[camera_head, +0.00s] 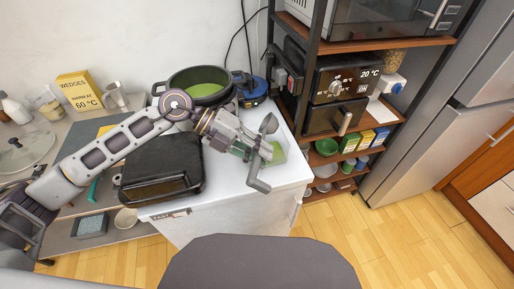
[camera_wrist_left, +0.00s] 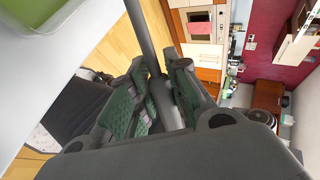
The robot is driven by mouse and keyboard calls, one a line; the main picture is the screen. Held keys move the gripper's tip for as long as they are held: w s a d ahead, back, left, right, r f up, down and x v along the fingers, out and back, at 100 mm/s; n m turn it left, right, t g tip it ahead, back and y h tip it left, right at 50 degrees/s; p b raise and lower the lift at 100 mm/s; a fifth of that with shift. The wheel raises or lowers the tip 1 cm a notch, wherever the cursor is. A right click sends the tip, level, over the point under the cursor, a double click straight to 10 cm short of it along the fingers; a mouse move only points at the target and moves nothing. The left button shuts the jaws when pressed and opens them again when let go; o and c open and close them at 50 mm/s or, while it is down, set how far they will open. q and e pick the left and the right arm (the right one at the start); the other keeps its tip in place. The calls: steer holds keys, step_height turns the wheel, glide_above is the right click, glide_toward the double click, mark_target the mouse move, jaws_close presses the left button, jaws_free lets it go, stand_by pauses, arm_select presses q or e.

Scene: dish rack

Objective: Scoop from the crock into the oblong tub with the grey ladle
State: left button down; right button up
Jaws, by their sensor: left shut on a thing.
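The crock (camera_head: 226,88) is a dark round pot at the back of the white counter, with green contents showing inside. The oblong tub (camera_head: 279,152) is light green and stands at the counter's right side, partly hidden behind my left gripper; a green edge also shows in the left wrist view (camera_wrist_left: 60,18). My left gripper (camera_head: 256,149) is shut on the grey ladle (camera_head: 259,186), beside and above the tub. The ladle's grey handle runs up between the fingers in the left wrist view (camera_wrist_left: 142,35). What its bowl holds cannot be told. My right gripper is not in view.
A black box-shaped appliance (camera_head: 160,172) stands under my left arm. A blue object (camera_head: 254,88) sits right of the crock. A shelf rack with a toaster oven (camera_head: 338,90) rises close on the right. A yellow sign (camera_head: 79,90) stands at back left.

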arm_select(q)
steer(key=y+p, duration=0.1)
steer(key=p, duration=0.1)
steer(key=d+y+p, duration=0.1)
steer(key=y+p, duration=0.1)
steer(key=d+y+p, duration=0.1)
steer(key=p, duration=0.1)
steer(key=shift+w+d+f+p, duration=0.25)
steer(key=shift+w+f+p, duration=0.05)
steer(key=shift+w, duration=0.05)
stand_by(0.4)
stand_by(0.3)
